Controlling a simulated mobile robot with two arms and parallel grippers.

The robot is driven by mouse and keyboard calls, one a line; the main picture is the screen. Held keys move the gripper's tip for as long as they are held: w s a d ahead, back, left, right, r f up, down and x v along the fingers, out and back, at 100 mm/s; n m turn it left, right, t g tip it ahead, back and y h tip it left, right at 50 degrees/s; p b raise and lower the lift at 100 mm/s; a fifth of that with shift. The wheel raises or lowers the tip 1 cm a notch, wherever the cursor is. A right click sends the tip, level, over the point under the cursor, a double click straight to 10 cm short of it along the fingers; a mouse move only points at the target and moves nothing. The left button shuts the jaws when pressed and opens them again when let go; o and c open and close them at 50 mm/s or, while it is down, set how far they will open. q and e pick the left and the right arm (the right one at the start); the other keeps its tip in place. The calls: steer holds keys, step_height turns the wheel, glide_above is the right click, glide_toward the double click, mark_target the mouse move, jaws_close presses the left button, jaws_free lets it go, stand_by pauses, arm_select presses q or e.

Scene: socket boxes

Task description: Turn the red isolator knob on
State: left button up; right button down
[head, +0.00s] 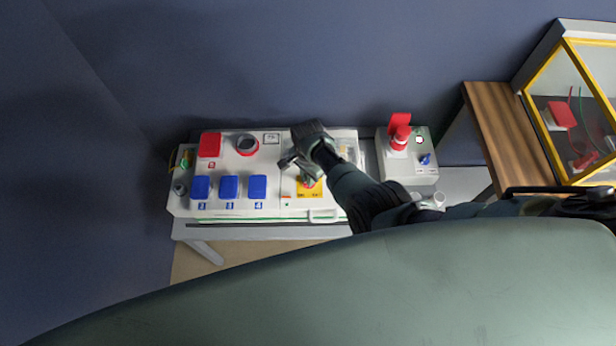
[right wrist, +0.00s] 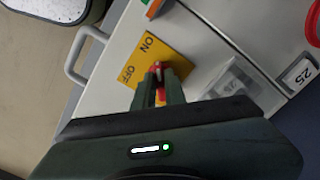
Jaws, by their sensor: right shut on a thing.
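The red isolator knob (right wrist: 158,68) sits on a yellow plate (right wrist: 141,54) marked ON and OFF in the right wrist view. My right gripper (right wrist: 159,80) is shut on the knob, with its fingers on either side of it. The fingers hide most of the knob, so its exact angle is hard to tell. In the head view the yellow plate (head: 309,188) shows on the white panel below my right gripper (head: 307,180), with a bit of red at the fingertips. My left gripper is not in view.
The white panel (head: 270,208) carries blue socket covers (head: 229,187), a red cover (head: 210,145) and a round grey-red socket (head: 247,145). A second box with a red emergency-style plug (head: 400,138) stands to the right. A wooden table (head: 510,140) holds a yellow-framed case (head: 545,110).

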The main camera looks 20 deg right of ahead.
steer(key=shift+w, duration=0.1)
steer(key=c, duration=1.5)
jaws_free()
steer(key=shift+o, duration=0.2)
steer(key=shift+r, duration=0.5)
step_height(320, 180, up, 7)
steer(key=shift+f+p, duration=0.1)
steer(key=shift+p, duration=0.7)
steer(key=shift+d, duration=0.1)
